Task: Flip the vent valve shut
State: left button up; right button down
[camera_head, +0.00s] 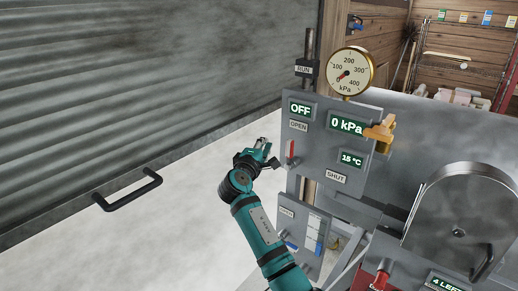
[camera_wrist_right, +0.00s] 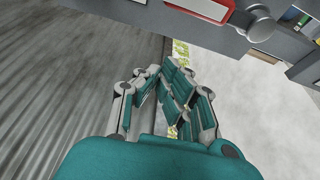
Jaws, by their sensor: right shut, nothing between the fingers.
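A grey panel (camera_head: 318,112) carries a small red-handled lever (camera_head: 291,150), which looks like the vent valve. Its handle points up toward the OPEN label (camera_head: 299,126); the SHUT label (camera_head: 336,177) is lower and to the right. My right gripper (camera_head: 264,146) is shut and empty, just left of the lever and apart from it. In the right wrist view a red handle (camera_wrist_right: 205,8) with a pale edge and a grey round pivot (camera_wrist_right: 257,22) show at the top, beyond the closed fingers (camera_wrist_right: 168,82). My left gripper is not in view.
The panel shows OFF, 0 kPa and 15 °C. A dial gauge (camera_head: 351,71) stands on top, and a brass fitting (camera_head: 380,133) sticks out at right. A lower panel (camera_head: 300,235) has blue handles. A shutter with a black handle (camera_head: 128,190) is at left.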

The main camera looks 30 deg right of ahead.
aim_at(289, 156)
jog(key=s+d+p, duration=0.2)
jog(key=d, duration=0.1)
jog(key=shift+s+d+p, duration=0.1)
jog(key=shift+d+p, duration=0.05)
jog(key=shift+p, duration=0.25)
